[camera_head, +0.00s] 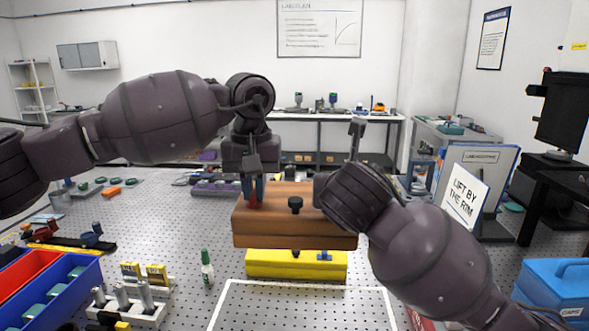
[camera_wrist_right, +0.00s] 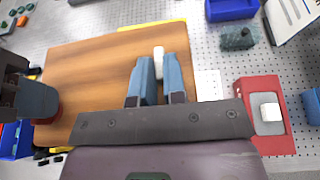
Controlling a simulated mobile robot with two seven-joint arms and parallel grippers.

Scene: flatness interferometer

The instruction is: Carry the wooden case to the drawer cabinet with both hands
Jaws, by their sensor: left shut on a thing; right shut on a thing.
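The wooden case (camera_head: 290,240) is a brown box with a black knob (camera_head: 295,205) on its top, in the middle of the head view. It looks roughly level above a yellow block. My left gripper (camera_head: 253,192) is shut on it at the left part of its top, at a red grip (camera_head: 257,205). My right gripper (camera_wrist_right: 160,82) is shut on a small white grip (camera_wrist_right: 158,58) over the case (camera_wrist_right: 90,70). In the head view my right forearm hides the case's right end and those fingers. I cannot surely identify the drawer cabinet; a grey cabinet-like unit (camera_head: 425,132) stands at the back right.
The perforated table holds a yellow block (camera_head: 296,265), a green bottle (camera_head: 207,268), a blue bin (camera_head: 70,285) at left and a blue box (camera_head: 555,285) at right. A white outlined rectangle (camera_head: 300,285) lies in front. A "Lift by the rim" sign (camera_head: 468,198) stands at right.

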